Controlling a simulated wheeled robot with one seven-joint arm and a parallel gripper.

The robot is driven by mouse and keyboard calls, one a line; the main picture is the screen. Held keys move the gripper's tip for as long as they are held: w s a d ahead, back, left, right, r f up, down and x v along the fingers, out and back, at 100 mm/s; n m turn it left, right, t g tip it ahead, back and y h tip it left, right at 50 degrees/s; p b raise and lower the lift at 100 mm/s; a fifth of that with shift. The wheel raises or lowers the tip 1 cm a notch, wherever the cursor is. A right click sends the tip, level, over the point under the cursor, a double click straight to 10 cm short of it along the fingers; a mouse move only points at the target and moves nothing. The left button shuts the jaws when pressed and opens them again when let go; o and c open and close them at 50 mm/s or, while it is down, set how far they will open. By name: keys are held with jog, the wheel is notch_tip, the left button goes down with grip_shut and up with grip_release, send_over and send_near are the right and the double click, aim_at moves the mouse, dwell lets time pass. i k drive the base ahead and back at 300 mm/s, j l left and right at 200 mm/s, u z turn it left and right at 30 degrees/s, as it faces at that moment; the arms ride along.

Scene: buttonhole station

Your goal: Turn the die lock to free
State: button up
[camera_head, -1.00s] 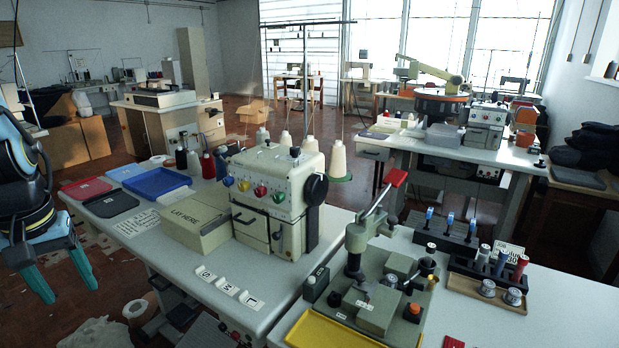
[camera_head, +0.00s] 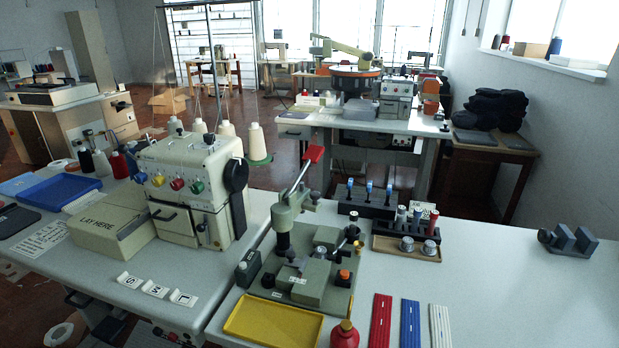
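A grey-green hand press (camera_head: 283,219) with a long lever and a red handle (camera_head: 314,154) stands on the right-hand table. Its base plate carries grey blocks, an orange knob (camera_head: 344,275), a black knob (camera_head: 352,231) and another small knob at the block's front. I cannot tell which of these is the die lock, or which way it is set; no readable mark shows. A dark green block (camera_head: 248,267) with a pale label stands at the base's left edge. My gripper is not in view.
A cream sewing machine (camera_head: 188,182) stands left of the press. A yellow tray (camera_head: 272,320), a red bottle (camera_head: 344,336) and red, blue and white strips (camera_head: 410,323) lie in front. Spools and blue-topped tools stand behind. The table's right part is mostly clear, with a grey clamp-like piece (camera_head: 568,241).

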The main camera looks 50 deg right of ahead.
aim_at(340, 253)
jog(key=i+z, duration=0.3)
jog(key=z, duration=0.2)
jog(key=i+j+z, duration=0.2)
jog(key=z, duration=0.3)
jog(key=i, duration=0.05)
